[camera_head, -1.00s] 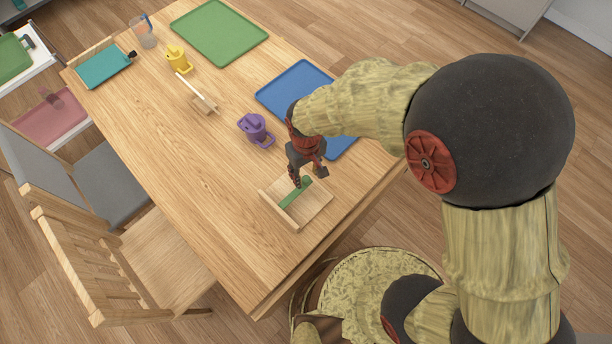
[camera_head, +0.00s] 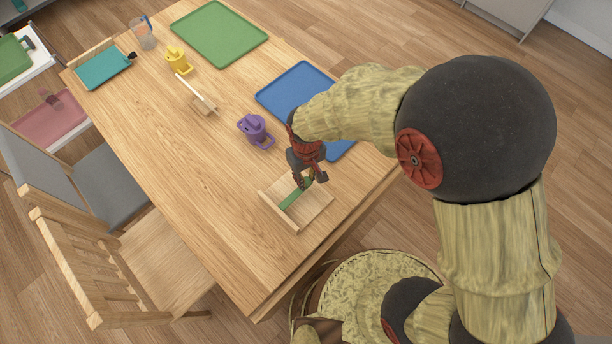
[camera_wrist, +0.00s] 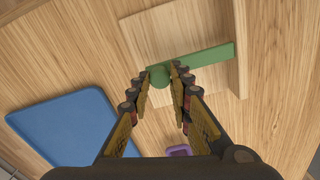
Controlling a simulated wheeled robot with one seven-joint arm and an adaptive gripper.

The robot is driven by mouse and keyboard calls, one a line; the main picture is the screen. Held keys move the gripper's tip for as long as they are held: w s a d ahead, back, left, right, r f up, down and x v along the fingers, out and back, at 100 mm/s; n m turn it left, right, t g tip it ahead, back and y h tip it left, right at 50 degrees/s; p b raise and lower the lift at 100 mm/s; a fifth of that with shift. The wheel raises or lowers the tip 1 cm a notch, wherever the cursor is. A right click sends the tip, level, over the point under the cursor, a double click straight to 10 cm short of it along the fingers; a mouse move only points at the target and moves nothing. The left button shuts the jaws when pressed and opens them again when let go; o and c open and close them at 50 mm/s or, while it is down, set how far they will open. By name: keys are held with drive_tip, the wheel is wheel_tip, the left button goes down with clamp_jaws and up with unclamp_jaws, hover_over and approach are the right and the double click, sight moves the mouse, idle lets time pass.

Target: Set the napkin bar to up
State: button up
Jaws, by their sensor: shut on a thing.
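The napkin bar is a green bar (camera_head: 291,199) with a rounded end. It lies across a pale wooden holder (camera_head: 312,212) with a low raised side, near the table's front edge. In the wrist view the bar (camera_wrist: 205,57) runs from the raised side wall to its round end between my fingertips. My gripper (camera_head: 310,181) is over the holder and shut on the round end of the bar. In the wrist view the fingers (camera_wrist: 165,78) sit on both sides of that end. The fingers hide part of the bar in the head view.
A purple watering can (camera_head: 254,130) and a blue tray (camera_head: 290,88) stand behind the holder. A wooden piece with a raised bar (camera_head: 203,104), a yellow can (camera_head: 178,60) and a green tray (camera_head: 220,32) are farther back. Chairs line the left side. The table's left front is clear.

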clamp_jaws()
